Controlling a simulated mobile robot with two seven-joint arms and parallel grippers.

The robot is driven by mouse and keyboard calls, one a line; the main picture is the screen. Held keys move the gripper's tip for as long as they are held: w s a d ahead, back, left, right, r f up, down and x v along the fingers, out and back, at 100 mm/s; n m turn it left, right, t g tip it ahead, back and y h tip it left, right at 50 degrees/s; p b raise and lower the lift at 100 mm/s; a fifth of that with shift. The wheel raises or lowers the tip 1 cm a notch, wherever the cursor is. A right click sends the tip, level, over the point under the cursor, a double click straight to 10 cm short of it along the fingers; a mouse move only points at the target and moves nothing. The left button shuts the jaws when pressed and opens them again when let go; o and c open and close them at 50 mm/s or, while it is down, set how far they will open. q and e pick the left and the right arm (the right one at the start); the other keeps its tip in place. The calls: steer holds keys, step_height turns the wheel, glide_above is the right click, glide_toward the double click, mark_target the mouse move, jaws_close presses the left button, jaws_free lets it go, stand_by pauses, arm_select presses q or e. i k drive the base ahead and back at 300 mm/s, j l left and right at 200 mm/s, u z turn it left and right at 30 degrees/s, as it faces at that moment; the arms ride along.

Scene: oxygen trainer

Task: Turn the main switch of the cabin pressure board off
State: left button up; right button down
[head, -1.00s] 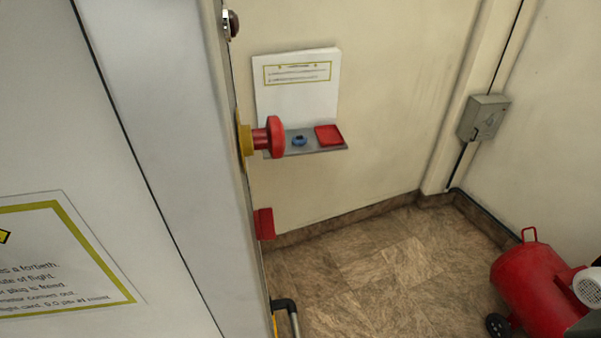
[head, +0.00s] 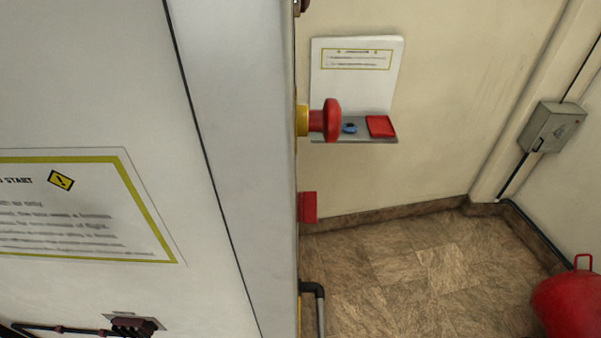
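No gripper of mine shows in the head view. A tall light grey cabinet (head: 232,130) stands close on the left, seen at an angle. A red mushroom-shaped knob (head: 332,120) on a yellow base (head: 302,120) sticks out from its right side. Lower on that side is a small red block (head: 308,207). I cannot tell whether any of these is the main switch. A notice with a yellow-green border (head: 90,205) is on the left panel; its title is cut off and ends in "START".
A small wall shelf (head: 350,138) holds a blue item (head: 349,128) and a red tray (head: 380,126) below a white notice board (head: 357,80). A grey box (head: 552,127) is on the right wall. A red tank (head: 572,305) stands at lower right. The tiled floor (head: 420,270) between is clear.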

mark_target(307, 201)
steer(key=l+u, duration=1.1)
steer(key=u, duration=0.2)
steer(key=k+l+u, duration=0.15)
steer(key=u, duration=0.3)
steer(key=l, duration=0.15)
